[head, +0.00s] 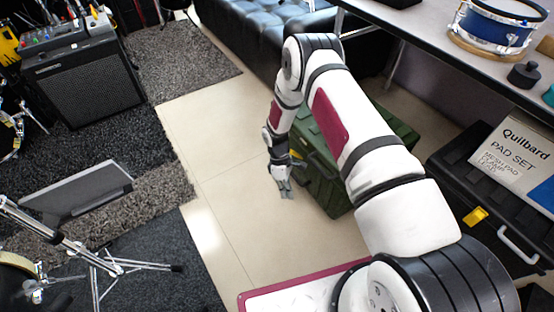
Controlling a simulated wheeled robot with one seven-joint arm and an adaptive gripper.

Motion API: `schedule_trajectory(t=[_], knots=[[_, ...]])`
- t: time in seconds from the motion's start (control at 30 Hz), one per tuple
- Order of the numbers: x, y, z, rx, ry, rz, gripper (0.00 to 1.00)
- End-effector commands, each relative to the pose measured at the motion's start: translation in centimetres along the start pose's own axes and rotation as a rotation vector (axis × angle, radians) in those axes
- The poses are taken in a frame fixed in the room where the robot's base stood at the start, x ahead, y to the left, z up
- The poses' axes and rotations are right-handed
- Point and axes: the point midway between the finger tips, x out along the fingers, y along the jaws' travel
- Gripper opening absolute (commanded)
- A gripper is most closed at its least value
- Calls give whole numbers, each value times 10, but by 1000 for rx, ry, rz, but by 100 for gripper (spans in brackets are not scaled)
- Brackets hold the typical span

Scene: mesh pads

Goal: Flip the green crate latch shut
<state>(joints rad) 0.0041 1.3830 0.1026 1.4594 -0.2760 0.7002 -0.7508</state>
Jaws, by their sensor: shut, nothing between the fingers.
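The green crate (333,200) stands on the floor in the middle of the head view, partly hidden behind my white and maroon arm. A small yellow part (298,154) shows at its left side, close to my wrist; I cannot tell whether it is the latch or how it is set. Dark marks show on the crate's front face, too small to make out. My gripper (287,195) points down just left of the crate's front, over the pale floor. Its fingers are together with nothing between them. I cannot tell whether it touches the crate.
A black case (450,183) with a yellow latch (475,216) and a box marked Quilbard (515,160) stand at the right under a table (425,22). A black couch (245,40) is behind. Pale floor (225,200) left of my gripper is clear. Music stands and an amplifier (90,85) are at left.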

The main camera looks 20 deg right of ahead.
Motion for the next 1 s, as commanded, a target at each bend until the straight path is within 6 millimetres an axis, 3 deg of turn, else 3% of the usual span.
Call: schedule_trajectory(t=[0.2, 0.4, 0.6, 1.0], knots=[[-61, 44, -51, -451, -96, 308, 0], [-100, 61, -86, -696, -164, 469, 0], [-112, 65, -98, -768, -185, 516, 0], [-105, 68, -97, -766, -185, 513, 0]])
